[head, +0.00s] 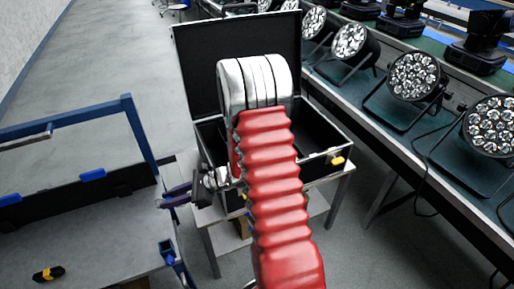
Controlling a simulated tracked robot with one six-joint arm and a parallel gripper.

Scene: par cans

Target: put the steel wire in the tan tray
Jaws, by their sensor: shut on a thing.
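My gripper (175,198) is left of the open black case, above the gap beside the grey cart. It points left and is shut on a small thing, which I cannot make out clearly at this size. I cannot pick out the steel wire for certain. No tan tray shows clearly; my red and white arm covers much of the case and the stand under it.
The open black case (321,139) stands on a small grey table (321,205). A grey cart (95,225) with a blue frame is at left, with a yellow and black item (48,273) on it. Several stage lamps (413,77) line the long bench at right.

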